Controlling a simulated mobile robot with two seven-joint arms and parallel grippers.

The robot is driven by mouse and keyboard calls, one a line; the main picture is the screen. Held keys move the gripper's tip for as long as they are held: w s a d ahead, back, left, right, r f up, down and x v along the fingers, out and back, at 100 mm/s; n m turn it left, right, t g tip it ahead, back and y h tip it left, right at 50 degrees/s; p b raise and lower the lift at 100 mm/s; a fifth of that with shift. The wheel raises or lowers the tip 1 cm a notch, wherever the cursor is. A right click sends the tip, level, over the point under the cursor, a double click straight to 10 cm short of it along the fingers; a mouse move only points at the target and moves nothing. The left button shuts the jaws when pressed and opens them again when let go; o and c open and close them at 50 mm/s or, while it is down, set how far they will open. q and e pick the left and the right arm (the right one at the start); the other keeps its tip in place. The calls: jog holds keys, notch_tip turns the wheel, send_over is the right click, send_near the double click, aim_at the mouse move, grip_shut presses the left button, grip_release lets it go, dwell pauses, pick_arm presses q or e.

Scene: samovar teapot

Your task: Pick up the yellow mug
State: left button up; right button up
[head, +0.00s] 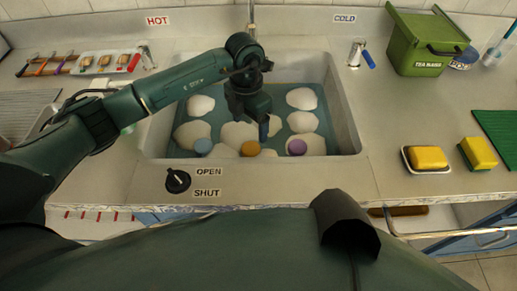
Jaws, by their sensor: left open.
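In the head view a round yellow-orange thing, seemingly the yellow mug (250,149), sits at the front of the sink, partly among white foam. A blue round thing (203,146) is to its left and a purple one (297,147) to its right. Their lower parts are hidden by foam or water. My left gripper (264,128) points down over the middle of the sink, just behind and slightly right of the yellow mug. It is open, and I see nothing held in it. I cannot tell its exact height above the water. My right gripper is out of view.
The sink (352,135) holds blue-green water with several foam patches. Its front rim lies near the mugs. A black knob (177,180) is in front.

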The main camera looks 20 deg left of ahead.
aim_at(250, 147)
pick_arm(q)
jog(key=f, duration=0.6)
jog(key=shift+s+d, duration=0.1)
jog(key=shift+s, duration=0.25)
jog(key=shift+s+f, duration=0.1)
jog(key=shift+f, duration=3)
jog(key=c, duration=1.1)
